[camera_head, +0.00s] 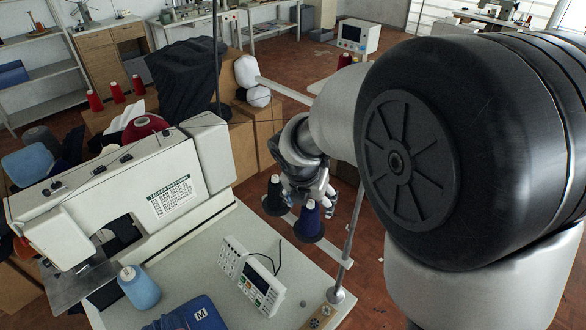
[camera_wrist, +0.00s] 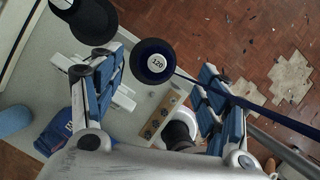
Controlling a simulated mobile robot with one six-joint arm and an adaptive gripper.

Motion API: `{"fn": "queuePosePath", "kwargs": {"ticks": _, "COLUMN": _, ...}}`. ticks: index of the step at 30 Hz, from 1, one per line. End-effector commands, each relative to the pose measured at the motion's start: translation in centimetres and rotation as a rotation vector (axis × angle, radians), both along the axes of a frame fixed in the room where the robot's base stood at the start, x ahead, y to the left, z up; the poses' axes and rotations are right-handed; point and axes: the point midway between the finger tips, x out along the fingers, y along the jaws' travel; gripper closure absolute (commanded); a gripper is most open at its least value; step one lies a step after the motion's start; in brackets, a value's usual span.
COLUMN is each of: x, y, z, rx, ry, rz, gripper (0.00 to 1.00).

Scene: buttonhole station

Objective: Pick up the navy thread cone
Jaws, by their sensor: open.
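The navy thread cone (camera_head: 308,222) stands upright on a dark base on the white cone holder, past the table's far right edge. The wrist view shows it end-on, with a white "120" label (camera_wrist: 156,63) on top. My open gripper (camera_wrist: 162,64) has a blue-padded finger on either side of the cone in that view, with gaps on both sides. How far the fingertips reach down is unclear. In the head view my gripper is at the cone, partly hidden behind it. A darker, black-looking cone (camera_head: 275,196) stands just left; it also shows in the wrist view (camera_wrist: 90,22).
A metal rod (camera_head: 350,225) rises close to the right of the navy cone. A white sewing machine (camera_head: 140,190), a control box (camera_head: 252,278), a light-blue cone (camera_head: 139,287) and a navy cloth (camera_head: 192,315) are on the table. Red cones (camera_head: 117,92) stand behind.

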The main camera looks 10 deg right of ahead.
Motion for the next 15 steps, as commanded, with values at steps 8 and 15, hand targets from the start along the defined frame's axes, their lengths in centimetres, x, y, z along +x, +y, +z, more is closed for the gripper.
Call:
{"fn": "queuePosePath", "kwargs": {"ticks": 8, "x": 1.1, "y": -0.6, "z": -3.1, "rx": 0.001, "ry": -0.002, "rz": -0.001, "gripper": 0.31}}
{"fn": "queuePosePath", "kwargs": {"ticks": 15, "x": 1.8, "y": -0.9, "z": -4.9, "rx": 0.0, "ry": 0.001, "rz": -0.002, "gripper": 0.31}}
